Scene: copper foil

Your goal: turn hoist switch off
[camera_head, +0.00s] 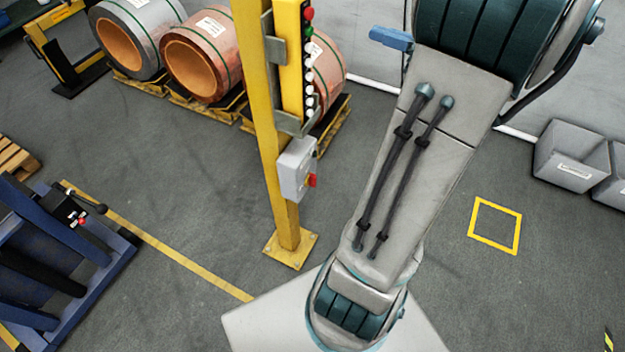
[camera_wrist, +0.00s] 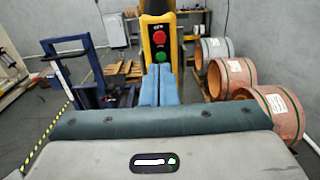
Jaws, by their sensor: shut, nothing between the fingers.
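A yellow post (camera_head: 262,110) carries a yellow push-button pendant (camera_head: 291,60) with a red, a green and several pale buttons. Below it is a grey switch box (camera_head: 294,172) with a red handle (camera_head: 312,181) on its right side; the handle's exact setting is too small to tell. No label shows which one is the hoist switch. My gripper (camera_head: 376,34) is right of the pendant, with its blue fingers pointing left. In the wrist view my gripper (camera_wrist: 160,72) is shut and empty, its tips just below the pendant's red button (camera_wrist: 159,38) and green button (camera_wrist: 159,57). I cannot tell whether they touch.
Copper coils (camera_head: 200,58) and a grey coil (camera_head: 137,38) lie on pallets behind the post. A blue lift cart (camera_head: 45,262) stands at lower left. Grey bins (camera_head: 570,158) are at right. Open floor lies around a yellow floor square (camera_head: 473,219).

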